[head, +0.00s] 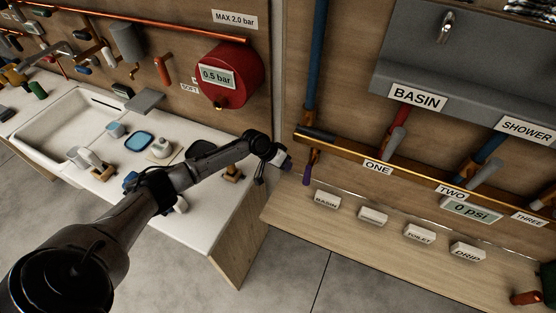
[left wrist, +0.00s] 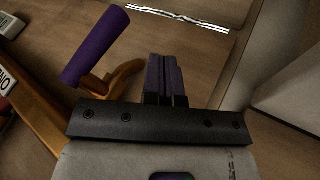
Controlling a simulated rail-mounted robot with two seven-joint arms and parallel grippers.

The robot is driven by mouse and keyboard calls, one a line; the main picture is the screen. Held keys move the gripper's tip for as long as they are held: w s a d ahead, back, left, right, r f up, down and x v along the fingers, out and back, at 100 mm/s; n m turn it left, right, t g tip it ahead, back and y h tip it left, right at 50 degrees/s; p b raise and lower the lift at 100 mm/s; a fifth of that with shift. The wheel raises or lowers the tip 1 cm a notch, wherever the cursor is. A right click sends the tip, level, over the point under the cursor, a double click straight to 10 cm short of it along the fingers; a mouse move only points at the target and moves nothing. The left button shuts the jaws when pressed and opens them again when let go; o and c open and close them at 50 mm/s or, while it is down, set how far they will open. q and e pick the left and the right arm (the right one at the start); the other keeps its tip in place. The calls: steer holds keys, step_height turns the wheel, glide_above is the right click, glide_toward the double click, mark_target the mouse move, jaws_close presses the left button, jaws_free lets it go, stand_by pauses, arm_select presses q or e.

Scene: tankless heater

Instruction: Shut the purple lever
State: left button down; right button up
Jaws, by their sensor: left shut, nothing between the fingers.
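The purple lever (head: 306,172) hangs from the left end of the copper manifold, below the blue pipe. In the left wrist view the purple lever (left wrist: 95,46) is a purple cylinder on an orange-brown stem, in the upper left. My left gripper (head: 286,161) is close to the left of the lever in the head view. In the left wrist view its fingers (left wrist: 165,75) are together with nothing between them, to the right of the lever and apart from it in the picture. My right gripper is in neither view.
The copper manifold (head: 345,147) runs along the board with grey levers (head: 398,138) further right. Labelled blocks (head: 327,200) stand on the wooden ledge below. A red tank (head: 231,75) and a white sink counter (head: 60,135) are at left. A panel edge divides the two sides.

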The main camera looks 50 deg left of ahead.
mark_target(309, 171)
arm_select(q)
steer(key=shift+w+d+f+p, duration=0.1)
steer(key=shift+w+d+f, duration=0.15)
steer(key=shift+d, duration=0.5)
steer(key=shift+w+d+f+p, duration=0.15)
steer(key=shift+w+d, duration=0.05)
steer(key=shift+d, duration=0.55)
steer(key=shift+w+d+f+p, duration=0.1)
steer(key=shift+w+d+f, duration=0.15)
steer(key=shift+d, duration=0.5)
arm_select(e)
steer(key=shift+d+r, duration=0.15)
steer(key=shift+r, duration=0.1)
